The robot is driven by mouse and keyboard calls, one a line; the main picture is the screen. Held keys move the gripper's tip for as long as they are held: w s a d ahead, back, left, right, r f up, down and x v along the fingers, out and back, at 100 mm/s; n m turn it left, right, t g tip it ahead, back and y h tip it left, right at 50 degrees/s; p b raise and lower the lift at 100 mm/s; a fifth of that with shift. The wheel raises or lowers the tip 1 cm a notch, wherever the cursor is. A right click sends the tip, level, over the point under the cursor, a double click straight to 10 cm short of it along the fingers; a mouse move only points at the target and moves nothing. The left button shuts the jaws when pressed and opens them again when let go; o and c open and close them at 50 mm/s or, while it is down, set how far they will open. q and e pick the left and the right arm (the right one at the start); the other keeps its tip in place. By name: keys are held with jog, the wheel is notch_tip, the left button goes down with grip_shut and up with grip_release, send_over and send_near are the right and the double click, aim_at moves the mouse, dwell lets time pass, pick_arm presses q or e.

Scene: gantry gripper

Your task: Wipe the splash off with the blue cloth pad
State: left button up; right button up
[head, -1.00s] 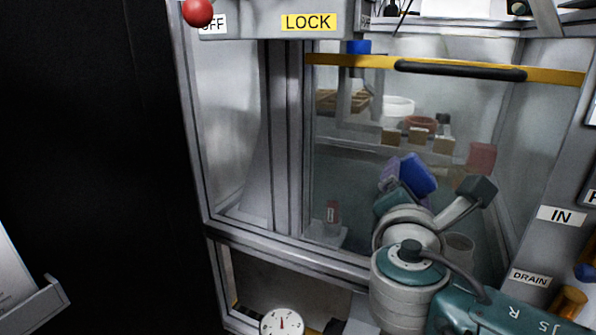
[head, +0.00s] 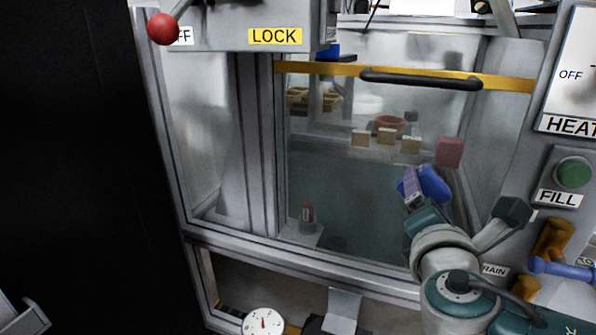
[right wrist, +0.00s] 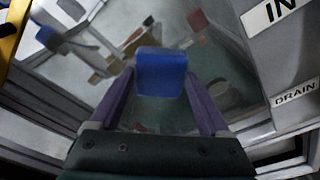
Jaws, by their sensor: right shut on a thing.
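The blue cloth pad (head: 435,184) is in my right gripper (head: 418,190), at the lower right of the clear panel in the head view. In the right wrist view the pad (right wrist: 160,72) sits between the two purple fingers, which are shut on it. I cannot tell whether the pad touches the panel. A dull red patch (head: 450,151) shows just above and right of the pad; I cannot tell whether it is the splash or a block behind the panel. No other splash stands out. My left gripper is not in view.
A yellow bar with a black handle (head: 420,79) crosses the panel above the pad. At right are a green button (head: 574,173) and orange and blue valve handles (head: 552,268).

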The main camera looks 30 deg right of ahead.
jog(key=shift+s+d+p, duration=0.45)
jog(key=shift+s+d, duration=0.85)
jog(key=shift+s, duration=0.15)
jog(key=p, duration=0.1)
send_near(452, 198)
jog(key=shift+w+d+f, duration=0.2)
jog(key=shift+w+d, duration=0.15)
jog(key=shift+w, duration=0.2)
jog(key=shift+w+d+f, duration=0.2)
jog(key=shift+w+d, duration=0.15)
jog(key=shift+w, duration=0.2)
jog(key=v, duration=0.2)
jog(key=shift+s+a+f+p, duration=0.1)
jog(key=shift+s+a+p, duration=0.1)
jog(key=shift+a+p, duration=0.2)
